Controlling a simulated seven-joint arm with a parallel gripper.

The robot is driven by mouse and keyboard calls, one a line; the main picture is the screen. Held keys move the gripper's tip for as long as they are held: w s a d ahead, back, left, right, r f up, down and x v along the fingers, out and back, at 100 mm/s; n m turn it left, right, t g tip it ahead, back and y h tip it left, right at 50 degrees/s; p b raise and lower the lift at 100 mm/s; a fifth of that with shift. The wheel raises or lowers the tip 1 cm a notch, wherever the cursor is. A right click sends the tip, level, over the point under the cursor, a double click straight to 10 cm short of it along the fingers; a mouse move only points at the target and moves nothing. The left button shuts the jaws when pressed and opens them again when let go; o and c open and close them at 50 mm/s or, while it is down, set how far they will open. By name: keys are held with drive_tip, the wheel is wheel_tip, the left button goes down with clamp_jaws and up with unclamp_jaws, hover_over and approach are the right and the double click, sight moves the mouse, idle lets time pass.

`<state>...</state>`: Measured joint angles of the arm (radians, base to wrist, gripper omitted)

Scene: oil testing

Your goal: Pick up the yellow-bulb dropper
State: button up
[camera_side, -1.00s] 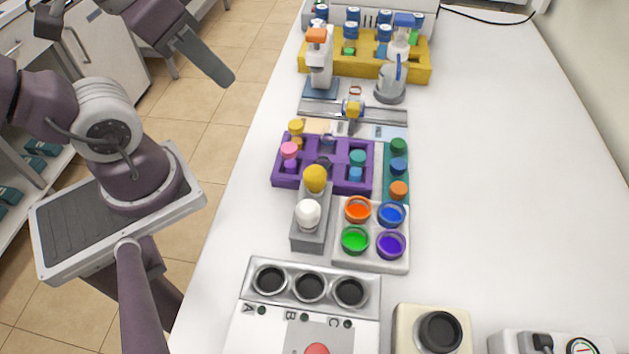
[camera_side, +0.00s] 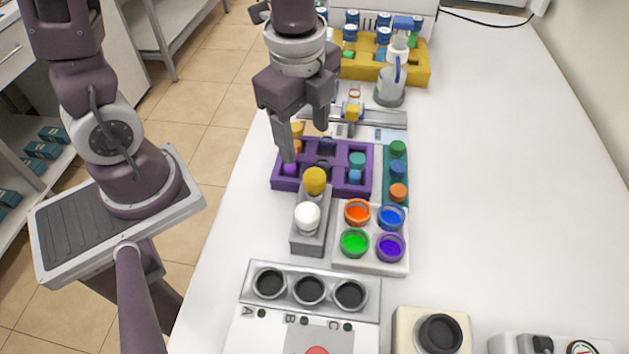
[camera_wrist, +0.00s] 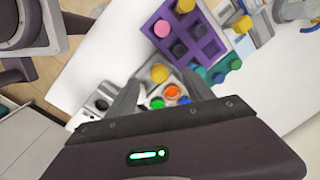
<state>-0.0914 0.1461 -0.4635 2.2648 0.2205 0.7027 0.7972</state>
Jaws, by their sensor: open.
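The yellow-bulb dropper (camera_side: 315,181) stands bulb up in a grey holder (camera_side: 309,240), behind the white-bulb dropper (camera_side: 307,216). Only its bulb shows clearly; its lower part is hidden. My gripper (camera_side: 304,143) is open and empty, pointing down above the left part of the purple rack, up and behind the yellow bulb in the side view. In the wrist view the yellow bulb (camera_wrist: 160,73) lies between my two spread fingers (camera_wrist: 164,92), apart from both.
The purple rack (camera_side: 343,187) with capped pieces is behind the holder. A white tray (camera_side: 370,258) of several coloured pots is close on its right. A metal block with black wells (camera_side: 310,289) is in front.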

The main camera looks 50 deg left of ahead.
sight(315, 173)
drive_tip(key=d+f+m, duration=0.2)
drive_tip(key=f, duration=0.1)
drive_tip(key=shift+w+d+m+g+h, duration=0.2)
drive_tip(key=shift+m+g+h, duration=0.1)
drive_tip(key=shift+g, duration=0.1)
drive_tip(key=f, duration=0.7)
drive_tip(key=shift+w+a, duration=0.2)
drive_tip(key=shift+a, duration=0.15)
drive_tip(key=c, duration=0.9)
